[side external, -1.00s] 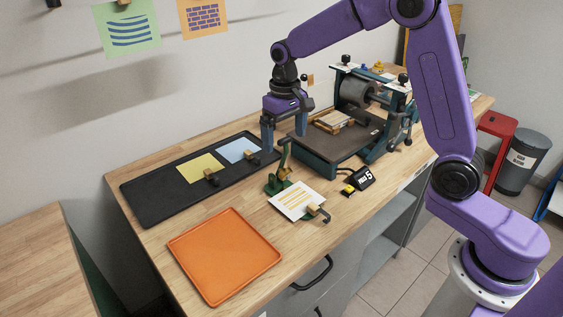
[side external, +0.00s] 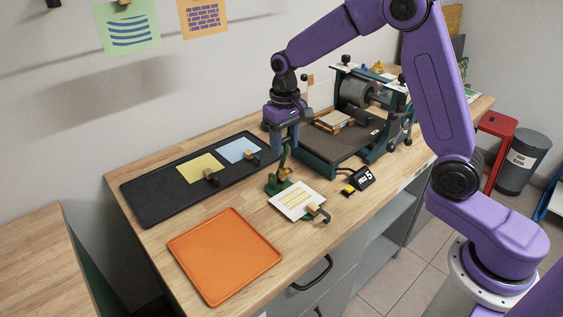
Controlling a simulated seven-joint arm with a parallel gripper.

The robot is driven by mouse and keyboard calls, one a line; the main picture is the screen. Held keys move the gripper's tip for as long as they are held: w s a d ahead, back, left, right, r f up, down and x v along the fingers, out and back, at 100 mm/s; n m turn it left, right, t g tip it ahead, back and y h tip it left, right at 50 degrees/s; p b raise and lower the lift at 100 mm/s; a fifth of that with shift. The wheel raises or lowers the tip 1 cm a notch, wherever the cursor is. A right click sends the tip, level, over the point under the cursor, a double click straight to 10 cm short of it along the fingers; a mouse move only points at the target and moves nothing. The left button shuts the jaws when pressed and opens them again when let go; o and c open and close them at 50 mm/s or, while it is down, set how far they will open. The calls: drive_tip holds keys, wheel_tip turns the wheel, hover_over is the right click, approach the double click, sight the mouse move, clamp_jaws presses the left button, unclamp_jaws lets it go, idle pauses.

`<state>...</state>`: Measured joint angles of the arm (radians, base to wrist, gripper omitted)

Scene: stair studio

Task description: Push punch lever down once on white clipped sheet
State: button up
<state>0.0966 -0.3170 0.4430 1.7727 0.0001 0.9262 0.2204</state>
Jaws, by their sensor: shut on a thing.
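The green punch (side external: 275,184) stands on the wooden table, its lever (side external: 285,158) upright. The white sheet with yellow lines (side external: 292,202) lies flat with its back edge at the punch. A wooden clip with a dark handle (side external: 314,209) grips the sheet's front right corner. My gripper (side external: 281,147) points down above the punch, shut on the top of the lever. The fingers hide the lever's upper end.
A black tray (side external: 150,208) with clipped yellow and blue sheets lies left of the punch. An empty orange tray (side external: 224,256) lies in front. A small black display showing 5 (side external: 364,178) is at right. A roller press (side external: 345,140) stands behind.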

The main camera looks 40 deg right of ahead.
drive_tip(key=shift+s+f, duration=1.2)
drive_tip(key=shift+s, duration=0.4)
drive_tip(key=shift+s+f, duration=1.25)
drive_tip(key=shift+s, duration=0.4)
drive_tip(key=shift+s+f, duration=1.2)
drive_tip(key=shift+s, duration=0.4)
drive_tip(key=shift+s+f, duration=0.1)
drive_tip(key=shift+f, duration=0.05)
drive_tip(key=shift+s+f, duration=0.35)
drive_tip(key=shift+f, duration=0.45)
